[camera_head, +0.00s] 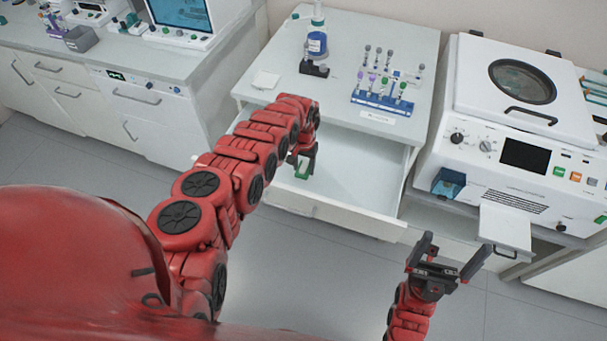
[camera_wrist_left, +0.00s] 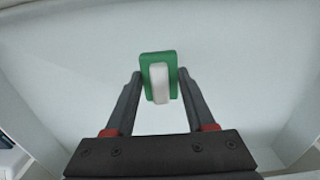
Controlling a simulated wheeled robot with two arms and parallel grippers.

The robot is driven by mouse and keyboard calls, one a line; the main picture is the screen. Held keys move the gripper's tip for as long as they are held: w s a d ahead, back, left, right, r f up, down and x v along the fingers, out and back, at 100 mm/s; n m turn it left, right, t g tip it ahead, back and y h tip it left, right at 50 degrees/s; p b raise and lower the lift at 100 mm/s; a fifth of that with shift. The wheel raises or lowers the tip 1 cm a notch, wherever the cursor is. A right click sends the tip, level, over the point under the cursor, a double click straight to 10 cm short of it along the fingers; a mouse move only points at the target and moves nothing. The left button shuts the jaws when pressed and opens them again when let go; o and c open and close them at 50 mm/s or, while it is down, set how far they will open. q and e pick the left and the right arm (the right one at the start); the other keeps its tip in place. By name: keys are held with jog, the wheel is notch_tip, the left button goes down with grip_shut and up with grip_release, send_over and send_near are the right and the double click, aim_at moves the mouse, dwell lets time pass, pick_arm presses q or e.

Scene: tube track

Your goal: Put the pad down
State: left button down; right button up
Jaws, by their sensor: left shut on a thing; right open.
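The pad, green with a white part, shows between my left gripper's fingertips in the left wrist view (camera_wrist_left: 173,63). Its green edge also shows in the head view (camera_head: 303,172). My left gripper (camera_head: 302,163) is shut on the pad, over the open white drawer (camera_head: 360,175). In the left wrist view my left gripper (camera_wrist_left: 160,85) has one finger on each side of the pad. I cannot tell whether the pad touches the drawer floor. My right gripper (camera_head: 450,255) is open and empty, in front of the drawer's right side.
A white machine (camera_head: 510,150) stands at the right. The drawer's floor looks bare around the left gripper.

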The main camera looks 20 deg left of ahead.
aim_at(304, 175)
pick_arm(q)
jog(key=shift+d+f, duration=0.15)
jog(key=shift+f, duration=0.5)
notch_tip(304, 175, down, 4)
jog(key=b, duration=0.3)
jog(key=shift+r, duration=0.25)
jog(key=shift+f+b, duration=0.2)
jog(key=shift+b, duration=0.1)
jog(key=shift+c, duration=1.2)
grip_release()
jog(key=shift+r, duration=0.15)
